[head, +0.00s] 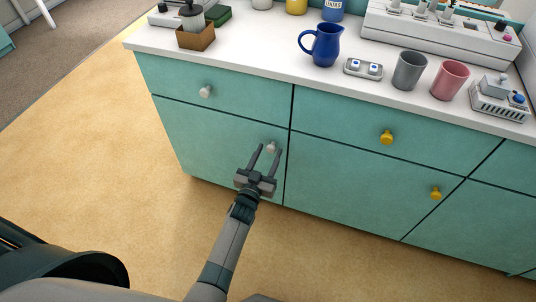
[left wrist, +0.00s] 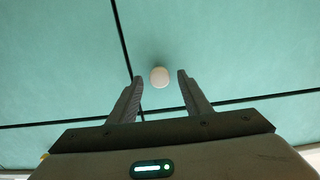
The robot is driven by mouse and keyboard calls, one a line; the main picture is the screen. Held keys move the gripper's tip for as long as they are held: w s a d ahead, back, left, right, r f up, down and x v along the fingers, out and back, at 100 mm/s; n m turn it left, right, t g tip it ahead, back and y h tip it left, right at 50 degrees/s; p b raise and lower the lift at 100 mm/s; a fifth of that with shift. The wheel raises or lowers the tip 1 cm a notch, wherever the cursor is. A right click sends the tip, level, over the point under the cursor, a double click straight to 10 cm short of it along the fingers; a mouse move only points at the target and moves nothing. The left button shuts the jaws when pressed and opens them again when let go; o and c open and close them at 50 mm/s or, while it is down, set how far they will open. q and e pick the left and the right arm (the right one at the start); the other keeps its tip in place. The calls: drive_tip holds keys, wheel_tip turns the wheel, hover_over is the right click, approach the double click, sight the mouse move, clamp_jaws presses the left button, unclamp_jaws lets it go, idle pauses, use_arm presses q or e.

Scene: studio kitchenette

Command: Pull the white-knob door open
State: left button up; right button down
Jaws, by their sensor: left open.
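The door with the white knob is a teal lower cabinet door (head: 215,138), shut flush with the cabinet front. Its white knob (head: 271,147) sits near the door's upper right corner. My left gripper (head: 265,160) is open in front of this door, with its fingers pointing at the knob. In the left wrist view the white knob (left wrist: 159,77) appears between the two fingertips (left wrist: 160,76), with a gap on each side and nothing gripped. I cannot tell whether the fingertips reach past the knob. My right gripper is not in view.
A drawer with a white knob (head: 205,91) is above the door. Yellow knobs (head: 387,137) are on the drawer and door to the right. The white counter (head: 270,62) holds a blue jug (head: 322,45), grey cup (head: 409,71) and pink cup (head: 450,80). Bare floor lies in front.

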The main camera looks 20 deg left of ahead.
use_arm(q)
clamp_jaws()
drive_tip(key=shift+s, duration=0.15)
